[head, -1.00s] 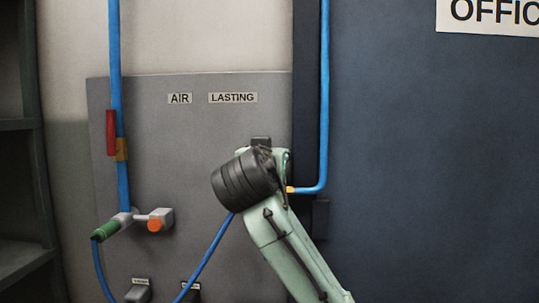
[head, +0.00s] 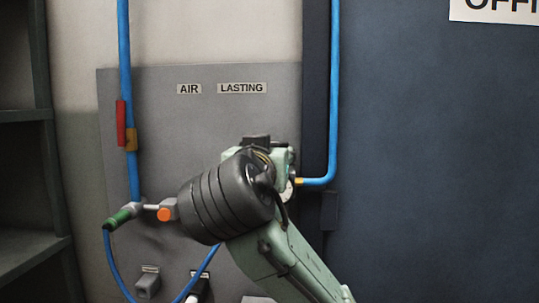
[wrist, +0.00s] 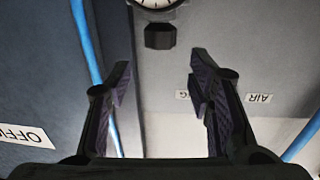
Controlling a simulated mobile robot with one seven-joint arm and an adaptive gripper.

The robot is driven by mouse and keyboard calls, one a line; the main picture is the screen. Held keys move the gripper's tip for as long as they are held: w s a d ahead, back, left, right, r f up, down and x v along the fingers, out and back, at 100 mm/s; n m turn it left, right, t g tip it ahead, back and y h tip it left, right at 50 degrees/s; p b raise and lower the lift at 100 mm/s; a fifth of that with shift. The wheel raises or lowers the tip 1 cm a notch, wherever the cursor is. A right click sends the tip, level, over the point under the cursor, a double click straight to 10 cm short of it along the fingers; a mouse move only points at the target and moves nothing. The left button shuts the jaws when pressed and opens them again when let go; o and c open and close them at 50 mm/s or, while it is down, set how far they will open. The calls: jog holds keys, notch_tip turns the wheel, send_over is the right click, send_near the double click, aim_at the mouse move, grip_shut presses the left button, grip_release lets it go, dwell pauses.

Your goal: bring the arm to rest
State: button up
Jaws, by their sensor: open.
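My arm (head: 282,262) rises from the bottom of the head view and bends in front of the grey panel, its black ribbed joint toward the camera. My gripper is hidden behind the arm in the head view. In the wrist view my gripper (wrist: 159,85) is open, its two fingers wide apart with nothing between them. The picture there is upside down. Beyond the fingers is the grey panel (wrist: 240,55) with a white dial gauge (wrist: 156,4) at the top edge. I see no contact with the panel.
Blue pipes run down the left (head: 126,70) and right (head: 333,100) of the panel. A red lever (head: 120,123), a green-ended fitting (head: 117,219) and an orange knob (head: 164,215) are left of my arm. Dark shelves (head: 25,190) stand far left, a dark blue office door (head: 430,150) right.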

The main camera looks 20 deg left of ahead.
jog(key=shift+s, duration=0.25)
